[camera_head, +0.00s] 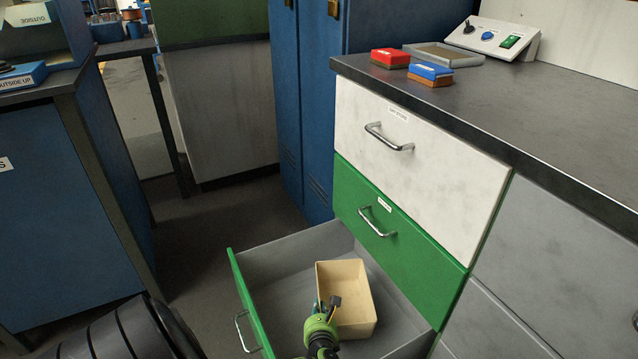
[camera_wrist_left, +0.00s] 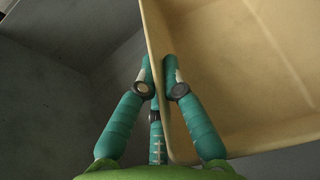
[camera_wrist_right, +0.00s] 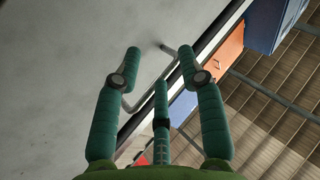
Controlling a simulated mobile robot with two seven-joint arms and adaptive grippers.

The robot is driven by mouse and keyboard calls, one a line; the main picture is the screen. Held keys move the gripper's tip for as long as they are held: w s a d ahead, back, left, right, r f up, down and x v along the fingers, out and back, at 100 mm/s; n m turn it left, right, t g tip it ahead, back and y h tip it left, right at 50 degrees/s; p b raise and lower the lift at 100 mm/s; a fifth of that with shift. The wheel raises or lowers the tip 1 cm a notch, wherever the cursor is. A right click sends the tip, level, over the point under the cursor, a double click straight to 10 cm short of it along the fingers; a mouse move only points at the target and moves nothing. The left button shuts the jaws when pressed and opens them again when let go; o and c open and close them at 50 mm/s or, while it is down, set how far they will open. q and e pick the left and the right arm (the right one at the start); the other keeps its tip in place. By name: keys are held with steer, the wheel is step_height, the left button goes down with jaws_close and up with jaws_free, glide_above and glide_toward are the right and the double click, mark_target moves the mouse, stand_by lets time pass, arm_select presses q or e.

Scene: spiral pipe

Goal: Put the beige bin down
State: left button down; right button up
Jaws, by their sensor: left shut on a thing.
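The beige bin (camera_head: 346,280) is inside the open lower drawer (camera_head: 290,262) of the green-fronted unit. It is upright or nearly so, and I cannot tell whether its base touches the drawer floor. My left gripper (camera_head: 328,308) is at the bin's near left edge. In the left wrist view my left gripper (camera_wrist_left: 159,66) is shut on the side wall of the bin (camera_wrist_left: 235,75), with fingers on both sides of it. My right gripper (camera_wrist_right: 160,52) is open and empty, with a pale panel and a metal handle beyond it.
Above the open drawer are a shut green drawer (camera_head: 385,225) and a white drawer (camera_head: 400,150). The dark worktop (camera_head: 540,110) holds a red block (camera_head: 390,58), a blue block (camera_head: 430,74), a grey tray and a switch box (camera_head: 495,38). A blue cabinet (camera_head: 75,215) stands left.

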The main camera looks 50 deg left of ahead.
arm_select(q)
steer(key=c, duration=1.4)
jaws_free()
arm_select(e)
steer(key=shift+r, duration=0.1)
steer(key=s+d+f+m+g+h+p, duration=0.1)
steer(key=s+d+f+g+h+p, duration=0.15)
steer(key=f+g, duration=0.4)
steer(key=s+d+f+m+g+h+p, duration=0.1)
steer(key=d+f+g+h, duration=0.2)
steer(key=f, duration=0.7)
arm_select(q)
steer(key=shift+r+p+v, duration=0.25)
steer(key=shift+v, duration=1.75)
steer(key=shift+r+p+v, duration=0.25)
steer(key=shift+v, duration=1.75)
arm_select(e)
steer(key=s+d+f+g, duration=0.3)
steer(key=s+f+g, duration=0.2)
steer(key=s, duration=0.1)
steer(key=shift+s+f+h, duration=0.2)
steer(key=shift+f+h, duration=0.05)
steer(key=shift+h, duration=0.2)
arm_select(q)
steer(key=shift+w+a, duration=0.15)
steer(key=shift+a, duration=0.05)
arm_select(e)
steer(key=shift+d, duration=0.1)
